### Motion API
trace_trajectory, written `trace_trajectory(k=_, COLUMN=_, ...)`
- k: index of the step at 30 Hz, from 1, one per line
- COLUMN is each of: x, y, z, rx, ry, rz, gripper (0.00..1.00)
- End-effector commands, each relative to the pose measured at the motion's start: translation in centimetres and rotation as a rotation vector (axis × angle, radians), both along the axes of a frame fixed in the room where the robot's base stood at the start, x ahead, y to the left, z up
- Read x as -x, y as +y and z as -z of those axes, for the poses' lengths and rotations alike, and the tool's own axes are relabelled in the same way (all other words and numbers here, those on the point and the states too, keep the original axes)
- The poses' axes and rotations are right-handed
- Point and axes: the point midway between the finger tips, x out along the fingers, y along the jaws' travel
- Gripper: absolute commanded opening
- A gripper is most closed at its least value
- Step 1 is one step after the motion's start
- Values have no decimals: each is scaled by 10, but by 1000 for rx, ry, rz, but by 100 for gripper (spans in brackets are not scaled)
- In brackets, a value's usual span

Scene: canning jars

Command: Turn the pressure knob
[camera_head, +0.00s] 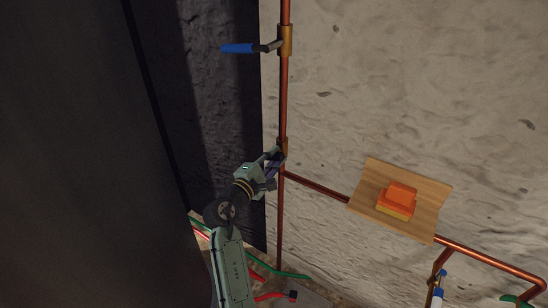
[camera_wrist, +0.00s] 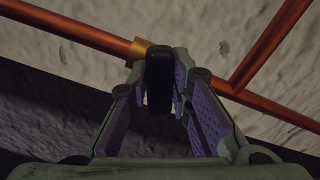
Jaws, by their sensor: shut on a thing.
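My gripper (camera_head: 274,162) is at a brass fitting (camera_head: 282,146) on the upright copper pipe. In the wrist view the fingers close around a dark, rounded upright piece (camera_wrist: 159,82), which looks like the knob or handle on the brass fitting (camera_wrist: 139,50). One finger is on each side of it. Its far end and its join to the fitting are partly hidden. In the head view the gripper covers the held piece. Higher on the same pipe, a valve with a blue lever (camera_head: 237,48) points left, apart from my gripper.
A copper side pipe (camera_head: 318,187) branches off just below my gripper. A wooden shelf (camera_head: 364,192) with orange and yellow blocks (camera_head: 399,196) stands to the right. A dark panel (camera_head: 70,150) fills the left. Green and red hoses (camera_head: 268,295) lie below.

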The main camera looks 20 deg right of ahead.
Motion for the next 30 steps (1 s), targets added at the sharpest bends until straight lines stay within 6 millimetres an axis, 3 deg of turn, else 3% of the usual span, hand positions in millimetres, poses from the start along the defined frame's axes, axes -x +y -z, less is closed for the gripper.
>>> trace_trajectory(k=4, x=0, y=0, z=0, rx=0, ry=0, rz=0, gripper=0)
trace_trajectory(k=17, x=0, y=0, z=2, rx=-24, ry=-31, rz=0, gripper=0)
trace_trajectory(k=30, x=0, y=0, z=6, rx=-219, ry=-282, rz=-1, gripper=0)
